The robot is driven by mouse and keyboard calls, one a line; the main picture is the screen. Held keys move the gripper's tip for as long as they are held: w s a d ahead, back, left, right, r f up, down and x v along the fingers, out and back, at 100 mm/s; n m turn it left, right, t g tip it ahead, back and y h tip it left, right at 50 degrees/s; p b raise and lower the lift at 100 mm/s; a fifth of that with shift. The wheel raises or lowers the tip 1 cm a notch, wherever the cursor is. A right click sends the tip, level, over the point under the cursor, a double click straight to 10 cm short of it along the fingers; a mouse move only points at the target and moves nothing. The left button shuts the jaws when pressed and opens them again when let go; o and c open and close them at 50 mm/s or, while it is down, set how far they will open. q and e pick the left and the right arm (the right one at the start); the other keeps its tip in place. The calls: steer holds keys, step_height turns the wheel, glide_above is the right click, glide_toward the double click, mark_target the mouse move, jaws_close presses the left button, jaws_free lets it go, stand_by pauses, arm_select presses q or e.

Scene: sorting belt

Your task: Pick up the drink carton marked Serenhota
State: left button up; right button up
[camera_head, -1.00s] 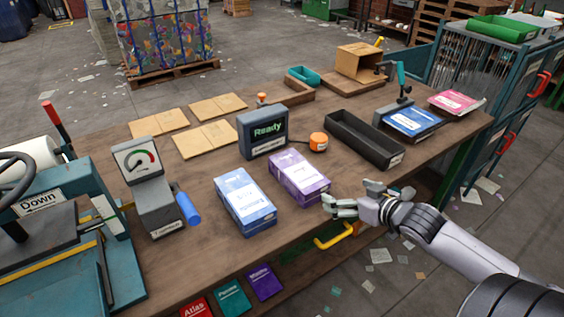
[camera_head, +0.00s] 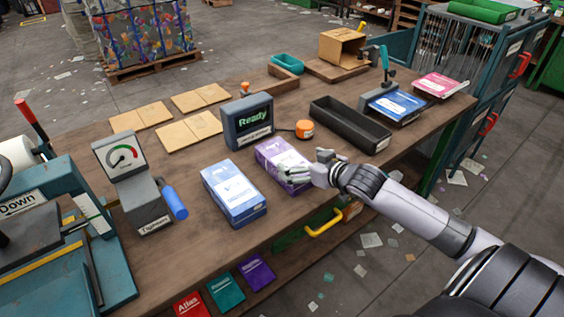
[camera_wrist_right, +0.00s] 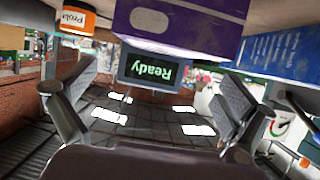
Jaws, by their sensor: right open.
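Two drink cartons lie on the workbench: a purple one (camera_head: 275,157) and a blue one (camera_head: 235,195) to its left. I cannot read the name Serenhota on either. My right gripper (camera_head: 297,174) is at the near right end of the purple carton, its fingers overlapping that end in the head view. In the right wrist view the open fingers (camera_wrist_right: 157,95) have nothing held between them. The purple carton (camera_wrist_right: 180,18) fills the top there, and the blue carton (camera_wrist_right: 275,55) is at the right. Contact cannot be told. My left gripper is not in view.
A display reading Ready (camera_head: 248,120) stands behind the cartons, with an orange round item (camera_head: 304,129) beside it. A black tray (camera_head: 350,125) lies to the right. A gauge (camera_head: 121,158) and blue cylinder (camera_head: 174,198) stand left. A yellow handle (camera_head: 324,223) is below the bench edge.

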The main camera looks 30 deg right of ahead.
mark_target(285, 163)
steer(key=shift+x, duration=3.85)
steer(key=shift+a, duration=0.15)
steer(key=shift+s, duration=0.1)
steer(key=c, duration=1)
steer(key=shift+r, duration=0.15)
steer(key=shift+c, duration=0.2)
